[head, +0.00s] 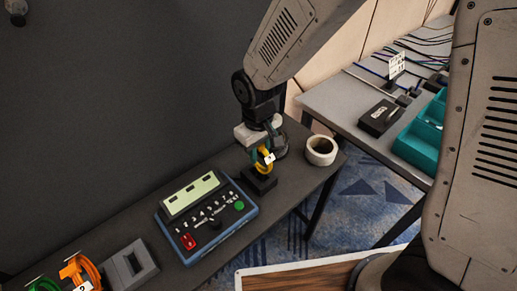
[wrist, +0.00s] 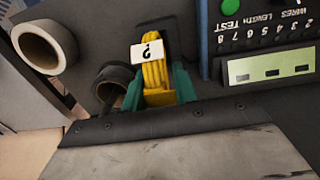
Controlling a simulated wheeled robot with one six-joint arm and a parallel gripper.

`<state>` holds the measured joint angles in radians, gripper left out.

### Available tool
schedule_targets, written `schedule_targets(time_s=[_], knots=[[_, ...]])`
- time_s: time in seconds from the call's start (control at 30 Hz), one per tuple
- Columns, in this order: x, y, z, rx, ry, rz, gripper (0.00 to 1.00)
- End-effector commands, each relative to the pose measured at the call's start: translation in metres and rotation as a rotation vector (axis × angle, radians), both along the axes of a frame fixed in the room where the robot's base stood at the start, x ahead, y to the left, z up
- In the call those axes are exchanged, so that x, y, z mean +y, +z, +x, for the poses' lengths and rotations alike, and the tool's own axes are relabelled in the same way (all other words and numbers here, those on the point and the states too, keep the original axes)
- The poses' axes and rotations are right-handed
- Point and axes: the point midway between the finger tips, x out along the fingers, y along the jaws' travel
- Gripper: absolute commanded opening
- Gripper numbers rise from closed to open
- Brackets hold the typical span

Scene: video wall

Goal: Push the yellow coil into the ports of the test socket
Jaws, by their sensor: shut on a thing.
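The yellow coil (head: 265,157) with a white tag stands upright in my gripper (head: 261,153). In the wrist view the coil (wrist: 155,74) sits between the green fingers of my gripper (wrist: 158,88), its tag marked with a question mark. A small black block (head: 259,182), which looks like the test socket, stands on the dark table directly below the coil. The coil's lower end is at or just above the block. I cannot tell whether its plugs are in the ports, because the fingers and coil hide them in the wrist view.
A blue tester (head: 207,214) with a screen and buttons stands left of the block. A grey box (head: 125,267) and an orange coil (head: 80,270) are farther left.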

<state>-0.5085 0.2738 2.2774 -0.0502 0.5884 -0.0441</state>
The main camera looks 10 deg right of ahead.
Motion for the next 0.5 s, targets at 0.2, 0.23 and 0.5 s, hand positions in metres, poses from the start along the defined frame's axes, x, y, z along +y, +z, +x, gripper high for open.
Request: schedule_targets(time_s=[0.2,0.23,0.5], knots=[[0.0001,0.0002,0.0001,0.000,0.000,0.000,0.00],[0.0001,0.0003,0.0002,0.000,0.000,0.000,0.00],[-0.0001,-0.0031,0.0000,0.001,0.000,-0.001,0.00]])
